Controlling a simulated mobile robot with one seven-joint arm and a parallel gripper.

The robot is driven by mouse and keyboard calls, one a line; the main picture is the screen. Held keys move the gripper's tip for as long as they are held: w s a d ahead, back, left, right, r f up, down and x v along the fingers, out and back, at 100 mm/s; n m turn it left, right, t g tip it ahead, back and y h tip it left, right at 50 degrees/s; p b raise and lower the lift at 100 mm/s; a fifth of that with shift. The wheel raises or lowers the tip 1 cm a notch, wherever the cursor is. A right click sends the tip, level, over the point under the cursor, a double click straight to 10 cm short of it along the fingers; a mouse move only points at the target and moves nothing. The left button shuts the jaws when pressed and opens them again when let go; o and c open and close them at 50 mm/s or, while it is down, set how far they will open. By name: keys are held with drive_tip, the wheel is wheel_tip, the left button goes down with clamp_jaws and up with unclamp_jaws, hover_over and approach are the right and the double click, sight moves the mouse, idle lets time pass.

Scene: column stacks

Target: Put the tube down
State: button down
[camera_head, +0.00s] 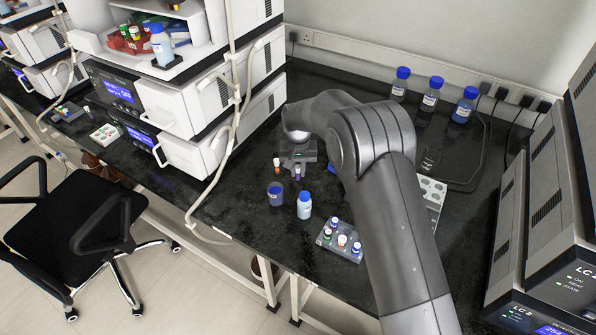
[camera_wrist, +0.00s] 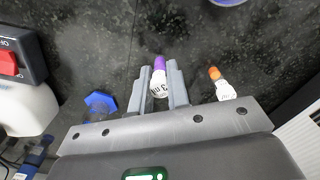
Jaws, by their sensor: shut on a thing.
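A tube with a purple cap and a white label (camera_wrist: 159,86) is between the two fingers of my gripper (camera_wrist: 158,68), which is shut on it. In the head view the purple-capped tube (camera_head: 298,173) shows below my gripper (camera_head: 297,165), over the black bench. I cannot tell whether its base touches the bench.
A blue cup (camera_head: 275,194) and a blue-capped bottle (camera_head: 305,206) stand in front of the gripper. A vial tray (camera_head: 325,241) is nearer the bench edge. White instruments (camera_head: 185,108) stand left.

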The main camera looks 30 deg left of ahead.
sight(298, 167)
drive_tip(key=shift+f, duration=0.5)
drive_tip(key=shift+f, duration=0.15)
drive_tip(key=c, duration=1.4)
unclamp_jaws()
wheel_tip(298, 167, up, 12)
drive_tip(key=shift+r, duration=0.15)
